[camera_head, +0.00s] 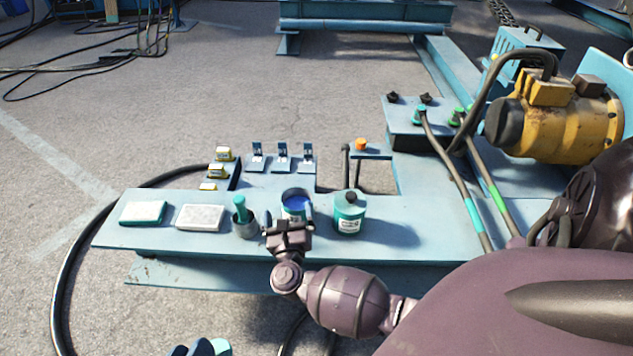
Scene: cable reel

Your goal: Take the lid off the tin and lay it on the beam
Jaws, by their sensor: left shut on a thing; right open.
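My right gripper (549,230) is open at the right, dark and partly hidden by my arm. No separate lid is clearly visible.
A teal container with a black cap (348,216) stands right of the tin. A dark pot (244,225) with a teal object stands left of it. A white block (199,217) and a teal-edged block (143,213) lie further left. A yellow motor (560,120) stands at right.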

